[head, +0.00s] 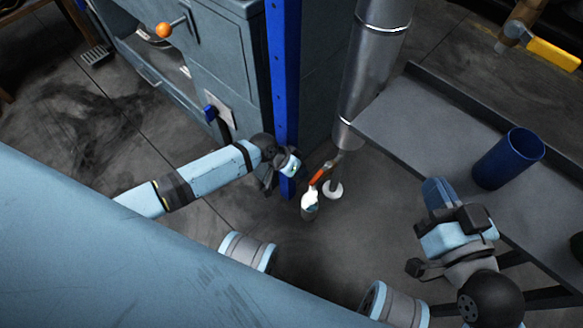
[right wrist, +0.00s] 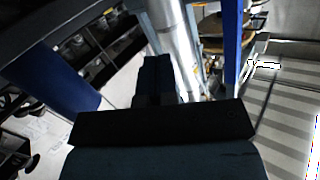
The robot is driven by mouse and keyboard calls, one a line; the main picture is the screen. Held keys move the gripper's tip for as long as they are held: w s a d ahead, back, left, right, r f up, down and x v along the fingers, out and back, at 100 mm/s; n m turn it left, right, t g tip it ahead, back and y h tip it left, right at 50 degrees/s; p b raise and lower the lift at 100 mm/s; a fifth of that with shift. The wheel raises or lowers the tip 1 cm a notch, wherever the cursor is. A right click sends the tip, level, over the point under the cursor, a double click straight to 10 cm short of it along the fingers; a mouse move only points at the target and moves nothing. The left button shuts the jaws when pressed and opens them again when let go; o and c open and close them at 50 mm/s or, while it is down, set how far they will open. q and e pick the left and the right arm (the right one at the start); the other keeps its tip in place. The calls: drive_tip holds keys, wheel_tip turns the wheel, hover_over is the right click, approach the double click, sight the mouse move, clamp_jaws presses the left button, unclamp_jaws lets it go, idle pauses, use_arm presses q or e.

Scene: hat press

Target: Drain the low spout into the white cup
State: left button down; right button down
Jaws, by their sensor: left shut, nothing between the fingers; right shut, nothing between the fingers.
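The silver pipe (head: 375,60) stands upright at the upper middle of the head view. A short spout (head: 336,158) juts from its low end, with an orange-red handle (head: 319,175) beside it. Below are a white-topped object (head: 309,201) with a grey lower part and a small white round thing (head: 333,190); I cannot tell which is the cup. My left gripper (head: 269,181) is shut and empty, left of the handle and apart from it. My right gripper (head: 437,188) is shut and empty beside the grey table; its fingers show in the right wrist view (right wrist: 157,75).
The grey table (head: 430,120) at right carries a blue cylinder (head: 508,160). A blue post (head: 284,80) and a grey cabinet (head: 225,50) stand left of the pipe, close to my left gripper. An orange knob (head: 163,30) is at the upper left. Floor (head: 90,130) at left is clear.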

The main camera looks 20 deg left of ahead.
use_arm(q)
drive_tip(key=shift+x, duration=1.05)
use_arm(e)
drive_tip(key=shift+w+d+r+n+t, duration=0.2)
drive_tip(key=shift+w+n+t, duration=0.1)
drive_tip(key=shift+w, duration=0.1)
drive_tip(key=shift+r, duration=0.1)
